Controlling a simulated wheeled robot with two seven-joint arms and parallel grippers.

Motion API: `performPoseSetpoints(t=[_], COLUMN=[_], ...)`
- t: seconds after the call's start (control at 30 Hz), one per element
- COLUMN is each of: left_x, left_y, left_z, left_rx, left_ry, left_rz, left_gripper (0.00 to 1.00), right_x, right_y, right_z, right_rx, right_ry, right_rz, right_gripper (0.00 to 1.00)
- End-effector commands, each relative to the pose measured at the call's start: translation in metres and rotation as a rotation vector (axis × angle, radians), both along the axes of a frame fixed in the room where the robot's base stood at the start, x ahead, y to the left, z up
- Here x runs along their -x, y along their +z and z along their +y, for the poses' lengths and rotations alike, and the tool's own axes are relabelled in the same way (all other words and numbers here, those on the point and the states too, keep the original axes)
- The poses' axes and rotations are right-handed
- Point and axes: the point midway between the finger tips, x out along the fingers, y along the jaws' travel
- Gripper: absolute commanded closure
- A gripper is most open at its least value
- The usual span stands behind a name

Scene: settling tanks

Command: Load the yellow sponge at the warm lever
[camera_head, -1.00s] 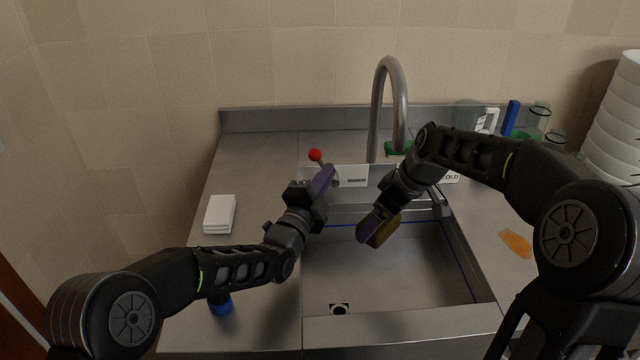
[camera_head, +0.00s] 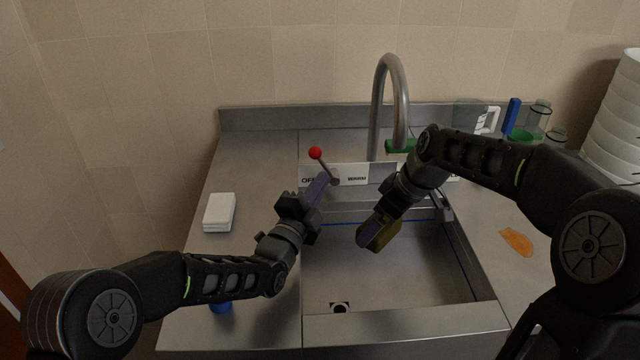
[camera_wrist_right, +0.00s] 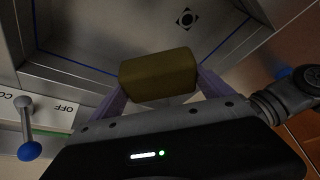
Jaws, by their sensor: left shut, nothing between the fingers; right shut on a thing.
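The yellow sponge (camera_head: 386,236) is between the fingers of my right gripper (camera_head: 372,229), which is shut on it above the sink basin. In the right wrist view the sponge (camera_wrist_right: 158,76) spans the gap between the purple fingers. The red-knobbed lever (camera_head: 316,153) stands on the white label panel left of the faucet, its stem tilted up and to the left. An OFF label shows left of its base; the other label is too small to read surely. My left gripper (camera_head: 321,184) is shut and empty, just below and in front of this lever; touching cannot be told.
The steel sink (camera_head: 400,275) has a dark-marked drain (camera_head: 339,307). A faucet (camera_head: 386,80) arches behind it. A blue-knobbed lever (camera_wrist_right: 29,151) shows in the right wrist view. A white block (camera_head: 219,212) lies left, an orange piece (camera_head: 516,241) right, and stacked bowls (camera_head: 615,120) at far right.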

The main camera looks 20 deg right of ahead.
Motion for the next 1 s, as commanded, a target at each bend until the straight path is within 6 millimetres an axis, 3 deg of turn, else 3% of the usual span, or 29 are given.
performPoseSetpoints(t=[0.6, 1.0], left_x=[0.0, 0.0], left_y=[-0.013, -0.014], left_z=[0.0, 0.0], left_rx=[0.0, 0.0], left_ry=[0.0, 0.0], left_rz=[0.0, 0.0], left_gripper=[1.0, 1.0], right_x=[0.047, 0.053], right_y=[-0.001, 0.0], right_z=[0.026, 0.03], right_rx=[0.0, -0.001], right_ry=[0.001, -0.001], right_rz=[-0.001, 0.001], right_gripper=[0.42, 0.42])
